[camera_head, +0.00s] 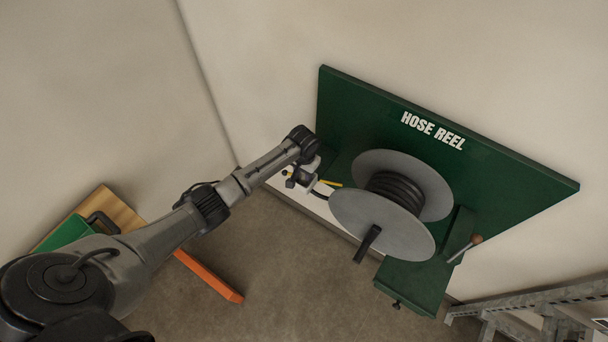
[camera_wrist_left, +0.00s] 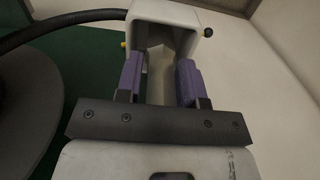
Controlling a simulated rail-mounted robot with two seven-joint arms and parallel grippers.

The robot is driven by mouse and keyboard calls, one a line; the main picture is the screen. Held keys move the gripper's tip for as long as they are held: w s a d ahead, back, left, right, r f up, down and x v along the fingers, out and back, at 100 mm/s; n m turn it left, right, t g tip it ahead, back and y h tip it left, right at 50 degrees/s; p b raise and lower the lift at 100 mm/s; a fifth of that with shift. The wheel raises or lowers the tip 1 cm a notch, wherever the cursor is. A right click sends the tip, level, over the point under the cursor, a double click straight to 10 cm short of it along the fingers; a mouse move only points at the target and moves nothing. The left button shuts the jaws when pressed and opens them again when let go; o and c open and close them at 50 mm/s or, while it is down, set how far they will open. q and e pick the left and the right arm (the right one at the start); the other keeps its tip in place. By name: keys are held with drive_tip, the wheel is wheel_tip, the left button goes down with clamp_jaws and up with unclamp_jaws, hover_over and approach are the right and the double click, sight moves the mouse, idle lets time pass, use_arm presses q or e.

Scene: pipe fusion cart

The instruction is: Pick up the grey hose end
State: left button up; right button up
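A pale grey, box-like fitting (camera_wrist_left: 168,16) shows at the top of the left wrist view, with a dark knob on its right. The black hose (camera_wrist_left: 60,27) runs in from the left to its upper edge. I cannot tell whether this fitting is the hose end itself or a holder around it. My left gripper (camera_wrist_left: 160,80), with purple pads, is open just in front of the fitting, with a gap between the pads. In the head view my left gripper (camera_head: 306,180) is beside the left of the reel, where the hose (camera_head: 320,194) comes off. My right gripper is not in view.
The grey hose reel (camera_head: 375,212) stands on a green board (camera_head: 340,100) lettered HOSE REEL. A crank handle (camera_head: 367,243) and a brown-knobbed lever (camera_head: 465,248) stick out. An orange bar (camera_head: 210,276) lies at the lower left. A metal rack (camera_head: 530,300) stands lower right.

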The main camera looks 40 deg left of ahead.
use_arm(q)
drive_tip(key=c, duration=0.6)
drive_tip(key=shift+r, duration=0.15)
